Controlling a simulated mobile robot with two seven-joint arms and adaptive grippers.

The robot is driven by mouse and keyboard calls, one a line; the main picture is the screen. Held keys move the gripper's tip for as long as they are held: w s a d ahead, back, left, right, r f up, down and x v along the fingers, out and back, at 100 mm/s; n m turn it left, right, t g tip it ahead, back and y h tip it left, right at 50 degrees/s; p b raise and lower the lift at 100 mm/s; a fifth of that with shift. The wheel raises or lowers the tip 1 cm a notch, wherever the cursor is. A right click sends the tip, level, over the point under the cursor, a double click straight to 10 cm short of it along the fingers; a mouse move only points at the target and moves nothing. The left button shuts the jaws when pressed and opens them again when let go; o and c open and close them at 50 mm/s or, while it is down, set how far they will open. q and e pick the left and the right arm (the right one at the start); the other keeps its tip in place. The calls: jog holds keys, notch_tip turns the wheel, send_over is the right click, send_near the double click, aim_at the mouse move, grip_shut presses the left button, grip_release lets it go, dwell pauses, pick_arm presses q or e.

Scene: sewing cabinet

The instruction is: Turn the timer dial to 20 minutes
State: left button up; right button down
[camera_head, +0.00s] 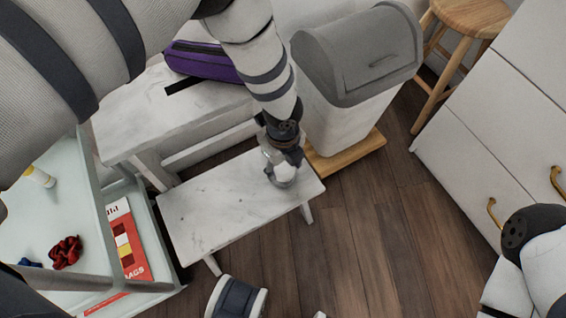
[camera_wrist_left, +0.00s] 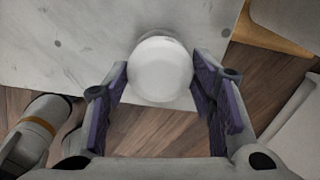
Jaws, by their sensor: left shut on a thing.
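The timer (camera_head: 283,177) is a small round whitish thing on the low white marble-topped bench, near its right end. In the left wrist view its smooth round white top, the dial (camera_wrist_left: 160,72), sits between the finger pads. My left gripper (camera_head: 283,160) reaches down onto it from above and is shut on the dial, a purple-padded finger on each side. The dial's markings and pointer cannot be made out, so its setting cannot be told. My right gripper is not seen in either view.
The low bench (camera_head: 220,205) is otherwise bare. A grey-lidded bin (camera_head: 350,115) stands behind it on a wooden base. A pale cart (camera_head: 165,250) with a red scrunchie (camera_head: 66,252) and a red packet (camera_head: 128,245) is at left. White drawers (camera_head: 500,130) stand at right.

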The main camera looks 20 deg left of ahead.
pick_arm(q)
jog(key=o, duration=1.1)
jog(key=shift+o, duration=0.2)
